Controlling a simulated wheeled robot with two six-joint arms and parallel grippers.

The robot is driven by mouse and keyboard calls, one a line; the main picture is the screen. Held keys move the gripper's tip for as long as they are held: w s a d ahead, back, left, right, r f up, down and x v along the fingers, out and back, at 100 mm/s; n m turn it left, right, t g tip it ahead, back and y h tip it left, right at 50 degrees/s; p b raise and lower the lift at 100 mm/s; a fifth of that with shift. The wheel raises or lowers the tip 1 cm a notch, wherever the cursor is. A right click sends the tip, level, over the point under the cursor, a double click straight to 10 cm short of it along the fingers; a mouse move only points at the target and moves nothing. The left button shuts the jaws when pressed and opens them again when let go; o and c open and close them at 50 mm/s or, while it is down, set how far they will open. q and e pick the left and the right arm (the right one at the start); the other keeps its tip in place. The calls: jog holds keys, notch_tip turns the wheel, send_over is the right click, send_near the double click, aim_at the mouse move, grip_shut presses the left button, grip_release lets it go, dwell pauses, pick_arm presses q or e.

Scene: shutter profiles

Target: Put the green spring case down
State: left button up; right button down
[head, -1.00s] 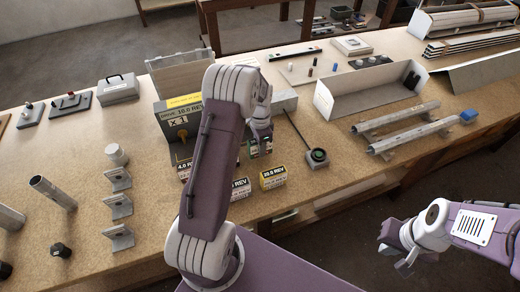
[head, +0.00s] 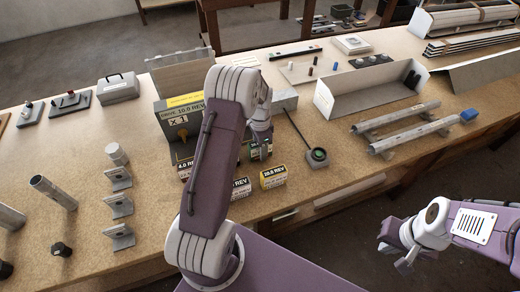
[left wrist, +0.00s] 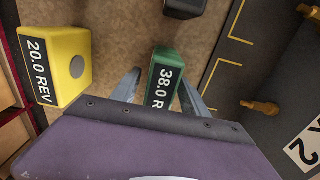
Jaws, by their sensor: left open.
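The green spring case (left wrist: 165,72), labelled 38.0 REV, stands between the two fingers of my left gripper (left wrist: 160,92) in the left wrist view. The fingers are spread, with a gap visible on each side of the case. In the head view my left gripper (head: 262,150) is low over the bench, and the green case (head: 253,154) is partly hidden by it. My right gripper (head: 394,257) hangs in front of the bench at the lower right, empty, its fingers apart.
A yellow 20.0 REV case (head: 272,178) stands close by, also in the left wrist view (left wrist: 58,62). A grey drive box (head: 180,120) stands left of my left gripper.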

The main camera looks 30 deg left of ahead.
pick_arm(q)
notch_tip(320, 180, up, 12)
jog(key=shift+f, duration=0.25)
jog(key=s+d+n, duration=0.1)
jog(key=s+d, duration=0.1)
jog(key=s, duration=0.1)
jog(key=s+d+f+n, duration=0.1)
jog(key=s+d+n, duration=0.1)
jog(key=s+d, duration=0.1)
jog(key=s+d+n, duration=0.2)
jog(key=s+d, duration=0.1)
jog(key=s, duration=0.1)
jog(key=shift+s+d+f+t, duration=0.15)
jog(key=shift+s+d+t, duration=0.1)
jog(key=shift+t, duration=0.15)
jog(key=s+d+f+n, duration=0.1)
jog(key=s+d+n, duration=0.1)
jog(key=s, duration=0.5)
jog(key=shift+s+d+f+n, duration=0.3)
jog(key=shift+s+f+n, duration=0.1)
jog(key=shift+n, duration=0.2)
